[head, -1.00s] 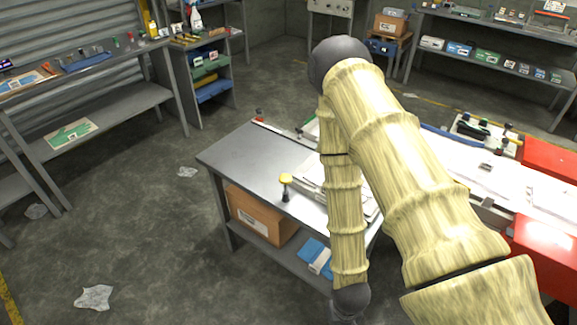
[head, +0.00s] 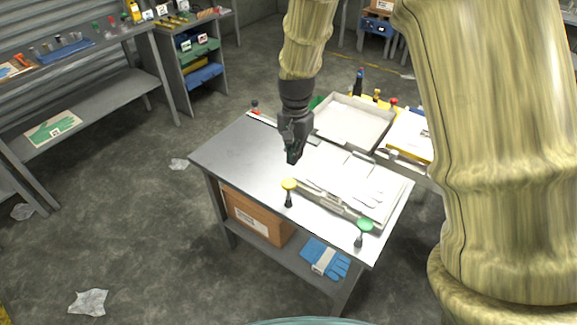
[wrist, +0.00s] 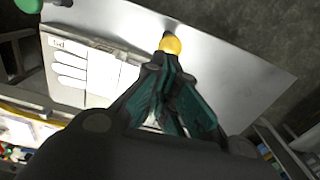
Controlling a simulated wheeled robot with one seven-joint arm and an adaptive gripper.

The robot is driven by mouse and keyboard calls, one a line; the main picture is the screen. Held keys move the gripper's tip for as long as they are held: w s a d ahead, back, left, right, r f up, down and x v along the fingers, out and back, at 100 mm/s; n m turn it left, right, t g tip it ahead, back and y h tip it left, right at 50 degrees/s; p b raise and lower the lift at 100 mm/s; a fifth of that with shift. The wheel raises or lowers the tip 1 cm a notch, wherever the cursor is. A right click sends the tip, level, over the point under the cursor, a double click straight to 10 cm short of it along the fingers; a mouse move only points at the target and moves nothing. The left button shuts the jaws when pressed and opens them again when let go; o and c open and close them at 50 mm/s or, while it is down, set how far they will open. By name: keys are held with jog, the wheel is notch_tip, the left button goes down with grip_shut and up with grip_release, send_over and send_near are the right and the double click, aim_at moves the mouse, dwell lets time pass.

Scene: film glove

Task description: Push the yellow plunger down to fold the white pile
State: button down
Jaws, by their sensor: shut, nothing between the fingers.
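The yellow plunger (head: 289,184) stands upright on a dark stem at the front edge of the grey table. The white pile (head: 345,177) lies flat on the table, just right of the plunger. My gripper (head: 292,157) points down above the table, behind the plunger and at the pile's left edge. In the wrist view, the gripper (wrist: 178,70) has its fingertips together and empty, with the yellow plunger (wrist: 171,45) just beyond them. The plunger's base is partly hidden there. The pile (wrist: 85,72) shows at left. I cannot tell whether the fingertips touch the plunger.
A green plunger (head: 364,226) stands at the table's front right corner. A pale tray (head: 355,121) is behind the pile. The table top (head: 237,155) is bare at left. A cardboard box (head: 255,214) and blue gloves (head: 325,258) sit on the shelf below.

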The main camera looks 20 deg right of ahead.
aim_at(291, 179)
jog(key=shift+m, duration=0.3)
jog(key=r, duration=0.1)
jog(key=w+r, duration=0.2)
jog(key=r, duration=0.1)
jog(key=shift+a, duration=0.2)
jog(key=shift+f, duration=0.15)
notch_tip(291, 179, down, 14)
jog(key=p, duration=0.4)
jog(key=shift+p, duration=0.35)
